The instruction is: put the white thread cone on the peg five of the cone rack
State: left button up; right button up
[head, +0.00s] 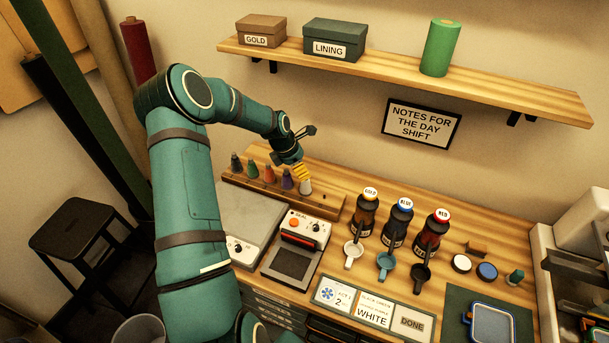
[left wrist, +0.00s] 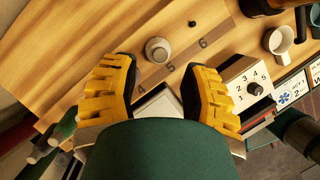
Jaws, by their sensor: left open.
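The white thread cone (head: 305,187) stands upright at the right of the row on the wooden cone rack (head: 325,203). In the left wrist view the white cone (left wrist: 157,50) is behind the label 5, so it appears to sit on peg five. A bare dark peg (left wrist: 192,23) shows behind the label 6. My left gripper (head: 302,171) is just above the white cone in the head view. In the left wrist view its yellow fingers (left wrist: 160,68) are spread wide, with the cone apart from both and beyond the tips. My right gripper is not in view.
Dark green, green, orange (head: 268,175) and purple (head: 287,181) cones stand left of the white one. A sealing device (head: 297,250) and grey plate (head: 245,215) lie in front. Bottles (head: 398,222) and scoops stand right. A shelf (head: 400,75) hangs above.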

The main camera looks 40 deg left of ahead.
pick_arm(q)
jog(key=v, duration=0.7)
dwell(0.5)
